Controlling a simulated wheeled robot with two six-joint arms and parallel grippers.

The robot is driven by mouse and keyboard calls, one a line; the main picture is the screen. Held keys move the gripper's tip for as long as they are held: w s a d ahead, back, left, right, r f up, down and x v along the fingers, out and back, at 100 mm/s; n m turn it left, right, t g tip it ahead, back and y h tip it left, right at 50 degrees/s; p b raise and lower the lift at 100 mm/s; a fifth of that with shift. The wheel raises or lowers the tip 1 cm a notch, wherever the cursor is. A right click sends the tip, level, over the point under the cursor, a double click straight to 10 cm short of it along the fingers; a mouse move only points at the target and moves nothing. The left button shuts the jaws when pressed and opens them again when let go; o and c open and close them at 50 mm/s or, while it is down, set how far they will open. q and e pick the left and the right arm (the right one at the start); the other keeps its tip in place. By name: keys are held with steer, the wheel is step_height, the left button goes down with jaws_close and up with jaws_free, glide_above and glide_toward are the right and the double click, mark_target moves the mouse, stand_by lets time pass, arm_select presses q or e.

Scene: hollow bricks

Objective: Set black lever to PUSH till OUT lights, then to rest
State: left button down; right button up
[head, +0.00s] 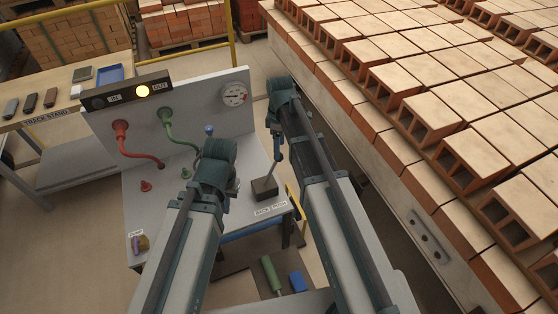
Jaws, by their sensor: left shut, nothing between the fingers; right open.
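The black lever (270,174) stands on a dark block at the front right of the grey bench, above the labels BACK and PUSH (270,209). Its stick leans right, toward the PUSH side. My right gripper (277,150) is open at the stick's upper end; I cannot tell whether it touches it. The OUT lamp (143,91) glows yellow on the dark lamp bar. The IN lamp (97,102) beside it is dark. My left gripper (232,187) is shut and empty, left of the lever, mostly hidden behind its own wrist.
A red hose (138,154) and a green hose (182,138) run from the upright panel, which carries a gauge (234,94). A blue-topped knob (209,129) stands behind my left wrist. Stacked hollow bricks (430,80) crowd close on the right.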

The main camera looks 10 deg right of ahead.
mark_target(272, 168)
step_height(272, 168, down, 4)
steer(key=b, duration=0.3)
steer(key=shift+f, duration=0.1)
steer(key=shift+c, duration=0.2)
steer(key=shift+s, duration=0.1)
jaws_close()
stand_by(0.9)
